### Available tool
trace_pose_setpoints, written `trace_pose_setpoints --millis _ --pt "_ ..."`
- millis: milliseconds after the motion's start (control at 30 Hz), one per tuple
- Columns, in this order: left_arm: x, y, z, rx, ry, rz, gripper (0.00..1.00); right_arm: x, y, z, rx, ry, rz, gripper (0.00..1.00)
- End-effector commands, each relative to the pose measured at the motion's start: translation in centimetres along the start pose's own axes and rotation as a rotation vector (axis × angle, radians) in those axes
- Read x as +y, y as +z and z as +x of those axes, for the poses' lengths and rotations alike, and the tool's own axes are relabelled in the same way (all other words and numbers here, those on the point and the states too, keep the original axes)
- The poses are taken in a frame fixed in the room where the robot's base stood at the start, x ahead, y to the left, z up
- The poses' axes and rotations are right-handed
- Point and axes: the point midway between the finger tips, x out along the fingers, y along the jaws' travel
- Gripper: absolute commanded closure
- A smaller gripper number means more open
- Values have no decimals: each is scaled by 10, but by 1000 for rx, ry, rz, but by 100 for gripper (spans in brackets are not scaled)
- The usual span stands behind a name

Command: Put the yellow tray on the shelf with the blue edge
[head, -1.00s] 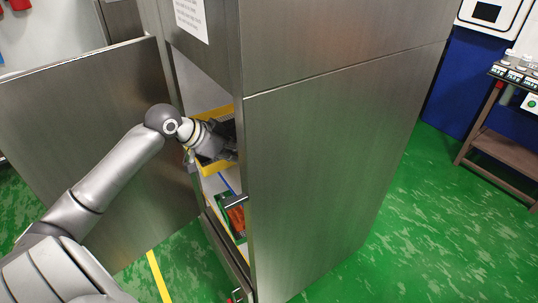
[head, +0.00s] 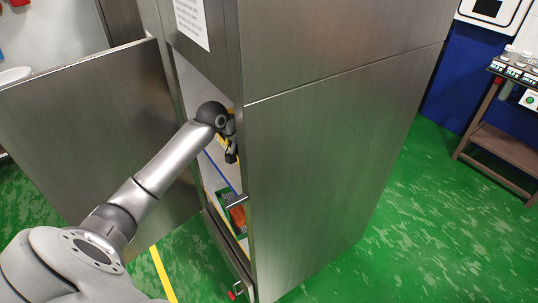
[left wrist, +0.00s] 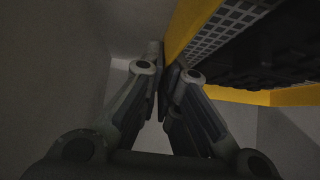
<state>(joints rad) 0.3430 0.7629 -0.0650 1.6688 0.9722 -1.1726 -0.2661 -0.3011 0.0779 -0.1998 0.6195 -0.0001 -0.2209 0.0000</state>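The yellow tray, with a dark gridded inside, fills the upper right of the left wrist view (left wrist: 195,27). In the head view only a yellow sliver of it (head: 222,141) shows inside the steel cabinet, behind my wrist. My left gripper (left wrist: 164,75) reaches into the cabinet, and its fingers are close together with the tray's yellow wall between them. The shelf with the blue edge (head: 221,172) shows as a thin blue line below my gripper. Whether the tray touches a shelf is hidden. My right gripper is out of view.
The cabinet's side panel (head: 320,170) hides most of the inside. Its open door (head: 90,140) stands left of my arm. A green crate (head: 241,228) with orange contents sits lower in the cabinet. A brown side table (head: 500,148) stands far right.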

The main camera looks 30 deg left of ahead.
Motion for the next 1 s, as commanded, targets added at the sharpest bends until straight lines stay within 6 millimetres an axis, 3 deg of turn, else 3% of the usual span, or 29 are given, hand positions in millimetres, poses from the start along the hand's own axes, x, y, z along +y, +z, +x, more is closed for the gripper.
trace_pose_setpoints --millis 167,367,733,900,1000 --pt "0 5 6 6 -2 2 100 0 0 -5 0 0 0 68" --pt "1 29 29 5 -2 1 100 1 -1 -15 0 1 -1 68" --pt "0 32 39 7 -5 4 100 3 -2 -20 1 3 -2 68" --pt "1 35 40 2 -2 1 75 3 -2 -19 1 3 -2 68" --pt "1 34 40 2 -2 1 73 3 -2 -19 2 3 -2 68"
